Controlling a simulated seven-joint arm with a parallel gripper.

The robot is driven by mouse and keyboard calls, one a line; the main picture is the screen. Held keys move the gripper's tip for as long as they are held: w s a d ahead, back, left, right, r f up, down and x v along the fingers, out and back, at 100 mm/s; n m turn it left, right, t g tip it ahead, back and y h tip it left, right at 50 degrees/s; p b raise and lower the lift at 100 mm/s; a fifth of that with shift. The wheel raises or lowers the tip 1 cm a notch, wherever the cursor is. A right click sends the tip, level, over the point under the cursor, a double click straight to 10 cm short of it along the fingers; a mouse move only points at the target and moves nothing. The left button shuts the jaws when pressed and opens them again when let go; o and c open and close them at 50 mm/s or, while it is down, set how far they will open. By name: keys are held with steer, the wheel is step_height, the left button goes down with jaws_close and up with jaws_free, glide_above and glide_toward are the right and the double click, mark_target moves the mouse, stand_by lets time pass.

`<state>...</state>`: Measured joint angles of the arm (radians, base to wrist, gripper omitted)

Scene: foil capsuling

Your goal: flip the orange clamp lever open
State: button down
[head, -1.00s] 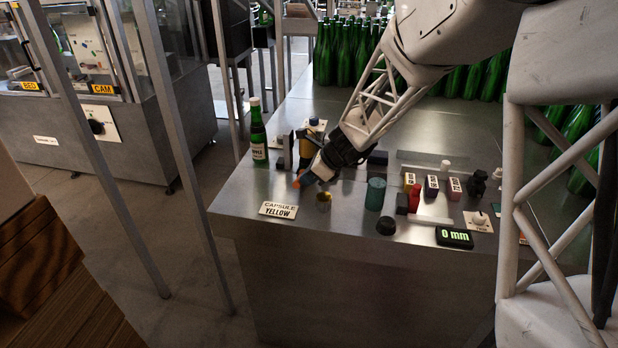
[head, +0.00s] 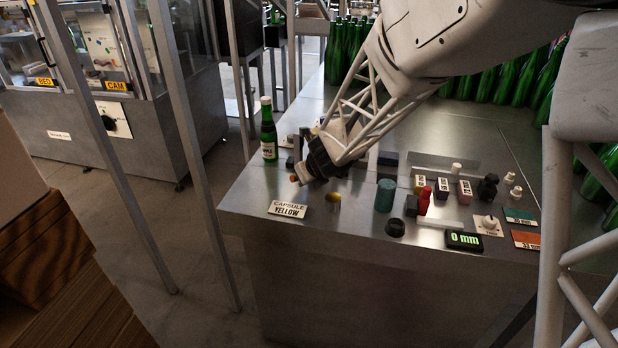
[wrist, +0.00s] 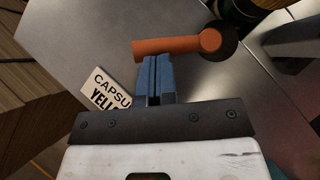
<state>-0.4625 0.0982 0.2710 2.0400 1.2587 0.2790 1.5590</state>
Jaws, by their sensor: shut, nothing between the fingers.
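The orange clamp lever (wrist: 170,47) lies across the wrist view, running left from a round orange hub on a dark pivot (wrist: 227,40). My gripper (wrist: 158,60) is shut and empty. Its blue fingertips are right at the lever's side, near the middle of its length; I cannot tell whether they touch. In the head view my gripper (head: 302,176) hides most of the clamp and the rest of the lever.
A green labelled bottle (head: 268,135) stands behind and left of my gripper. A teal cylinder (head: 386,193), small blocks and a 0 mm display (head: 464,240) are to the right.

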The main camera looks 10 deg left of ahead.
mark_target(290, 180)
steer(key=shift+a+m+t, duration=0.3)
steer(key=shift+a+m, duration=0.05)
steer(key=shift+m, duration=0.15)
steer(key=shift+w+a+f+h, duration=0.15)
steer(key=shift+w+a, duration=0.15)
steer(key=shift+a, duration=0.25)
steer(key=shift+w+a+r+h, duration=0.15)
steer(key=shift+w+a, duration=0.15)
steer(key=shift+a, duration=0.25)
steer(key=shift+w+a, duration=0.65)
steer(key=shift+w, duration=0.2)
steer(key=shift+s+r, duration=0.2)
steer(key=shift+s, duration=0.75)
steer(key=shift+s+r, duration=0.15)
steer(key=shift+s, duration=0.8)
steer(key=shift+s+r, duration=0.2)
steer(key=shift+s, duration=0.05)
steer(key=s+r, duration=0.6)
steer(key=r, duration=0.1)
steer(key=shift+d+r, duration=0.15)
steer(key=shift+d, duration=0.05)
